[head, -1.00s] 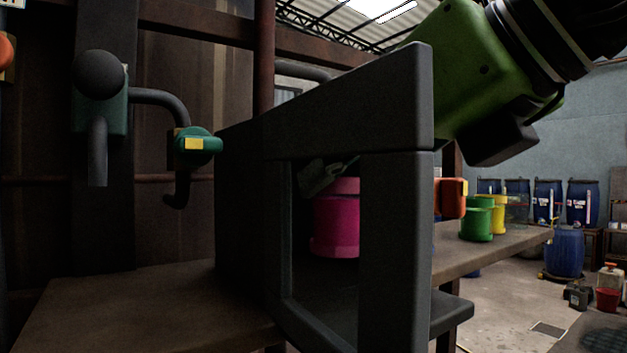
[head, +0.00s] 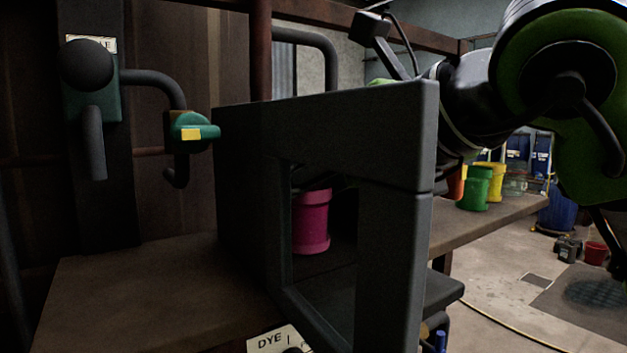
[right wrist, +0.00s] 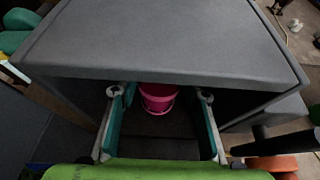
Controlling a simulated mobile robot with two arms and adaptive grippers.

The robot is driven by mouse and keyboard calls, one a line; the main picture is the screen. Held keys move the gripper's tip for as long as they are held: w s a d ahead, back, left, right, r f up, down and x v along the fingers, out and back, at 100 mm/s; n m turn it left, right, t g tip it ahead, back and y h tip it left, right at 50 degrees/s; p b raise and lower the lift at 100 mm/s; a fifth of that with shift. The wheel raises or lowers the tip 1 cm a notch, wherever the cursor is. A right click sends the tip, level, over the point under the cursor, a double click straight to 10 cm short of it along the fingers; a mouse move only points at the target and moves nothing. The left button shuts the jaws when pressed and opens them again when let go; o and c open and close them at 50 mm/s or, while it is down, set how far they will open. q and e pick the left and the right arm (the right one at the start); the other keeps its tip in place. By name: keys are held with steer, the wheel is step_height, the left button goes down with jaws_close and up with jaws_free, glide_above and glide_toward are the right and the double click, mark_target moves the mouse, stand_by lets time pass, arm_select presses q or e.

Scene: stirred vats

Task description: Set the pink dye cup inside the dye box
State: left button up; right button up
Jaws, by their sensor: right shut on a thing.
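The pink dye cup (head: 311,222) shows through the opening of the dark grey dye box (head: 395,262), upright. In the right wrist view the cup (right wrist: 158,96) is under the box's top panel (right wrist: 165,40), between the fingers of my right gripper (right wrist: 160,95). That gripper is shut on the cup and reaches into the box's opening. In the head view its fingers are mostly hidden behind the box frame. I cannot tell whether the cup's base touches the box floor. My left gripper is not in view.
A label reading DYE (head: 272,342) is below the box. A green valve handle (head: 190,132) and grey pipes are at the left. Green (head: 475,188) and yellow (head: 489,174) cups stand on the bench (head: 490,220) at the right. The bench left of the box is clear.

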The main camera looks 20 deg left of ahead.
steer(key=shift+f+b, duration=0.2)
steer(key=shift+b, duration=0.1)
steer(key=o, duration=1.2)
steer(key=shift+r, duration=0.1)
steer(key=shift+r+p, duration=0.15)
steer(key=shift+p, duration=0.2)
steer(key=shift+s+d+b, duration=0.2)
steer(key=shift+d+b, duration=0.1)
steer(key=shift+b, duration=0.05)
steer(key=b+v, duration=0.3)
steer(key=v, duration=0.8)
steer(key=shift+s+r+b, duration=0.1)
steer(key=shift+r+b, duration=0.1)
steer(key=shift+b, duration=0.15)
